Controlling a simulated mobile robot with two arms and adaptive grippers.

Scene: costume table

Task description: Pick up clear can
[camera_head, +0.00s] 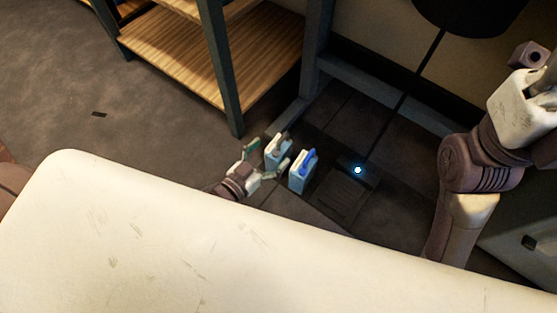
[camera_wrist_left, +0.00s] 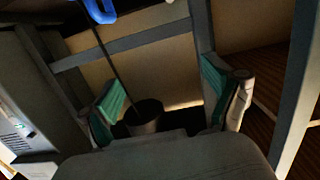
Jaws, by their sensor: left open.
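Two small pale cans stand close together on the dark floor beyond the white surface in the head view. One has a blue handle (camera_head: 302,172); the other has a grey-brown top (camera_head: 277,150). I cannot tell which is the clear can. My left gripper (camera_head: 267,157) is open, just left of the blue-handled can and in front of the other, with its green-padded fingers apart. In the left wrist view the fingers (camera_wrist_left: 163,88) are spread with nothing between them, and a blue handle (camera_wrist_left: 95,10) shows at the top edge. My right gripper is out of view.
A white rounded surface (camera_head: 160,235) fills the front. A wooden shelf unit (camera_head: 190,65) with dark posts stands behind the cans. A dark bin (camera_wrist_left: 145,117) shows beyond the fingers. My right arm is at the right. Open floor lies at the left.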

